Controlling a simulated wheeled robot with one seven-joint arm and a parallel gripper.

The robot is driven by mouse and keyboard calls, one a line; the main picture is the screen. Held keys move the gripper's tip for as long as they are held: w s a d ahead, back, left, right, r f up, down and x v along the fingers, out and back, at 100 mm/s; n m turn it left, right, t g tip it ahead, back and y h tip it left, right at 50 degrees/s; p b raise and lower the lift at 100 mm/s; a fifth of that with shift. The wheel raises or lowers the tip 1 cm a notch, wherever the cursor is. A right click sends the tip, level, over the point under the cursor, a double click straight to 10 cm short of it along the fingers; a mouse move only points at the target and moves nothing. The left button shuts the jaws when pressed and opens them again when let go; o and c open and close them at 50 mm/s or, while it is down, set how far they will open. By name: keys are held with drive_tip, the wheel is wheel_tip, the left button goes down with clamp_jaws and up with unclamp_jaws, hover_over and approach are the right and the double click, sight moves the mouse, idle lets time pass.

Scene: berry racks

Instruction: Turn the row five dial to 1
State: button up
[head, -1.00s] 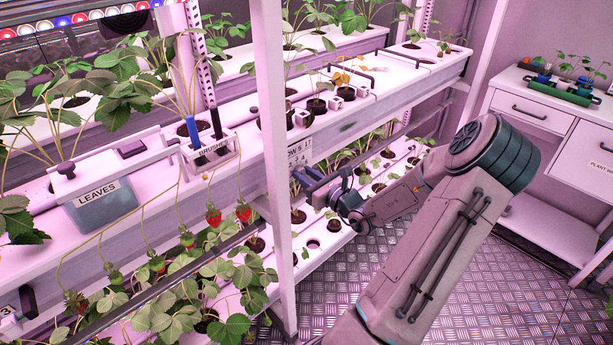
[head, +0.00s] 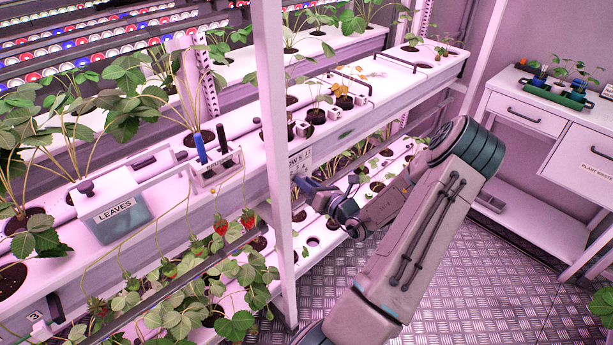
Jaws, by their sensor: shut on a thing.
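A white label sign (head: 300,161), with partly readable text that seems to say row 5, is on the front of the middle shelf, just right of the white upright post. My gripper (head: 303,184) is at the lower edge of this sign, close against the shelf front. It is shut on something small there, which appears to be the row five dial. The dial itself is hidden behind the fingers and the post, so its setting cannot be read. My arm reaches in from the lower right.
The white post (head: 273,120) stands just left of my gripper. A LEAVES bin (head: 117,214) and a brush holder (head: 214,172) sit on the shelf to the left. Strawberries (head: 222,226) hang below them. A white cabinet (head: 528,110) stands at the right, with clear metal floor before it.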

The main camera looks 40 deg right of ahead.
drive_tip(key=shift+m+p, duration=0.65)
drive_tip(key=shift+m, duration=0.15)
drive_tip(key=o, duration=1)
drive_tip(key=shift+s, duration=0.1)
drive_tip(key=s, duration=0.4)
drive_tip(key=s+b, duration=0.1)
drive_tip(key=s, duration=0.4)
drive_tip(key=s+d+b, duration=0.1)
drive_tip(key=s, duration=0.3)
drive_tip(key=shift+s, duration=0.3)
